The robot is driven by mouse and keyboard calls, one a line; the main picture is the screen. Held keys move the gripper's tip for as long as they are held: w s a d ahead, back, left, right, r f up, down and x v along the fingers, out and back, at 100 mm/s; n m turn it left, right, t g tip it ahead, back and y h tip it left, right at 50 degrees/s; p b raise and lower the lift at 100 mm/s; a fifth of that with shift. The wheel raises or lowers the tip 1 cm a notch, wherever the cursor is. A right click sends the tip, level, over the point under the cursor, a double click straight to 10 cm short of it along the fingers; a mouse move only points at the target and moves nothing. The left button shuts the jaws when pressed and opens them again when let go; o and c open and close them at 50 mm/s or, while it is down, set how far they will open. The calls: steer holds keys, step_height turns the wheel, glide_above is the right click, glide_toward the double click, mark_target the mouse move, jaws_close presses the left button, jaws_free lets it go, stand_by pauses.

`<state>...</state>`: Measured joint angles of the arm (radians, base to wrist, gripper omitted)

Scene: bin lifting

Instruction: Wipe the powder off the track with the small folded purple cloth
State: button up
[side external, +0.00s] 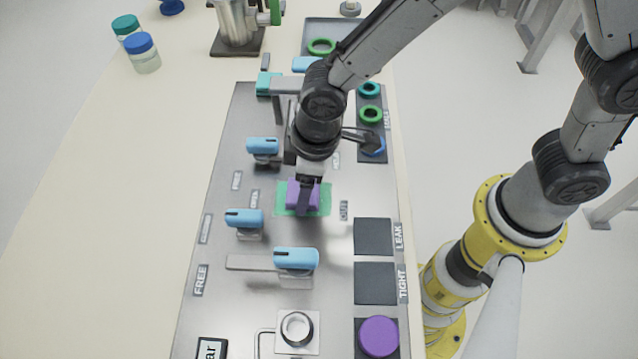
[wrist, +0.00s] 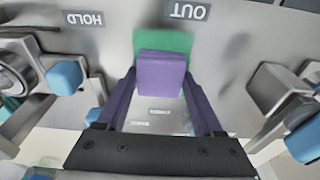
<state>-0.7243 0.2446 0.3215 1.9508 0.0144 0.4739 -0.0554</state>
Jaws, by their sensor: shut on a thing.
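The small folded purple cloth (side external: 296,190) is at the green mat (side external: 323,198) in the middle of the grey panel. In the wrist view the cloth (wrist: 160,72) is a purple block between my fingers, overlapping the near part of the green mat (wrist: 180,42). My gripper (side external: 304,190) points down and is shut on the cloth; it also shows in the wrist view (wrist: 160,80). Whether the cloth touches the mat is hard to tell. A pale straight strip (side external: 250,263) beside the front blue handle may be the track. I cannot make out any powder.
Blue-handled levers (side external: 263,147) (side external: 244,218) (side external: 296,259) stand left of and in front of the cloth. Dark LEAK (side external: 373,237) and TIGHT (side external: 375,284) pads lie to the right. A purple disc (side external: 378,336) is at front right. Jars (side external: 142,53) stand far left.

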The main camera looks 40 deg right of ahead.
mark_target(333, 200)
steer(key=shift+w+a, duration=1.95)
steer(key=shift+s+d, duration=3.85)
steer(key=shift+s, duration=0.1)
step_height(333, 200, up, 8)
